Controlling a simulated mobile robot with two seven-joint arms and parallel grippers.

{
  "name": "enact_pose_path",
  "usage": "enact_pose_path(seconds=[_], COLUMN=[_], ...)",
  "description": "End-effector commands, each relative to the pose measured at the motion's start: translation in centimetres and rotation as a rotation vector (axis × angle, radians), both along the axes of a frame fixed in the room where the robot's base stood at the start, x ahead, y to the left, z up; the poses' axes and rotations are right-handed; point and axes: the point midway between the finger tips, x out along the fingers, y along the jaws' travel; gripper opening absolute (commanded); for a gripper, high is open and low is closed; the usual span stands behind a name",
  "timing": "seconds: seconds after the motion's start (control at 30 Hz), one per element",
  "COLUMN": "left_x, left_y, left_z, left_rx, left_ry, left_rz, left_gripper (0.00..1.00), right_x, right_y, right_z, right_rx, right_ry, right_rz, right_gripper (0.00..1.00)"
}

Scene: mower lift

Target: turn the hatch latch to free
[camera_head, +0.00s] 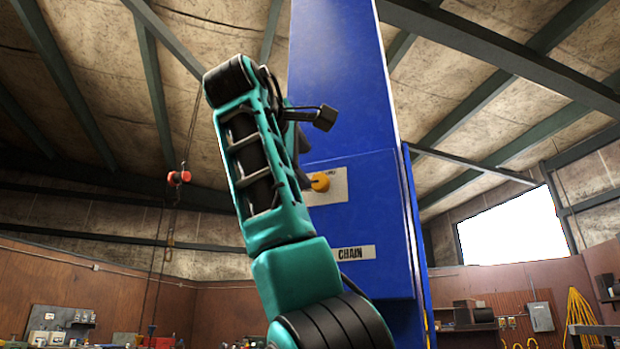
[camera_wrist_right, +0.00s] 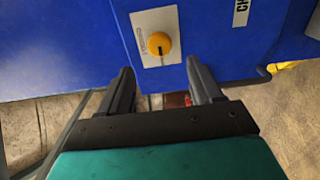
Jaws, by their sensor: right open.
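The hatch latch (camera_head: 320,182) is a round yellow knob on a pale plate (camera_head: 334,188) on the front of a blue column (camera_head: 360,220). In the right wrist view the knob (camera_wrist_right: 159,43) shows a dark slot mark, and the plate (camera_wrist_right: 146,22) has small lettering that I cannot read. My right gripper (camera_head: 306,165) is mostly hidden behind its own arm in the head view, close to the knob. In the right wrist view its two dark fingers (camera_wrist_right: 160,78) are apart with nothing between them, and the knob appears beyond the tips. My left gripper is in neither view.
A "CHAIN" label (camera_head: 354,253) is on the blue housing below the plate. A red hoist piece (camera_head: 178,178) hangs on a line at left. Benches and tools line the back walls. A yellow hose (camera_head: 580,312) hangs at right.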

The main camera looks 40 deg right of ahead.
Motion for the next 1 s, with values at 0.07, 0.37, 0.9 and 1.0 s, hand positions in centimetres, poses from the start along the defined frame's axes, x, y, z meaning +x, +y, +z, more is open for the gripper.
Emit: enact_pose_path(seconds=[0.07, 0.37, 0.9, 1.0], left_x=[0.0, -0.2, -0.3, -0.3], left_y=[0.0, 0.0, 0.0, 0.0], left_z=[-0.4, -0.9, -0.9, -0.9], left_rx=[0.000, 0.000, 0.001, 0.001], left_ry=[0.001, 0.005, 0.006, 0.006], left_rz=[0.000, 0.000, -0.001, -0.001], left_gripper=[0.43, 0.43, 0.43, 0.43], right_x=[-0.8, -2.6, -2.8, -2.7], right_y=[1.7, 5.0, 5.3, 5.3], right_z=[-0.1, 0.0, 0.0, 0.0], right_rx=[-0.003, 0.000, 0.000, 0.001], right_ry=[-0.001, 0.000, 0.000, 0.000], right_rz=[0.003, 0.000, -0.001, 0.000], right_gripper=[0.65, 0.65, 0.65, 0.65])
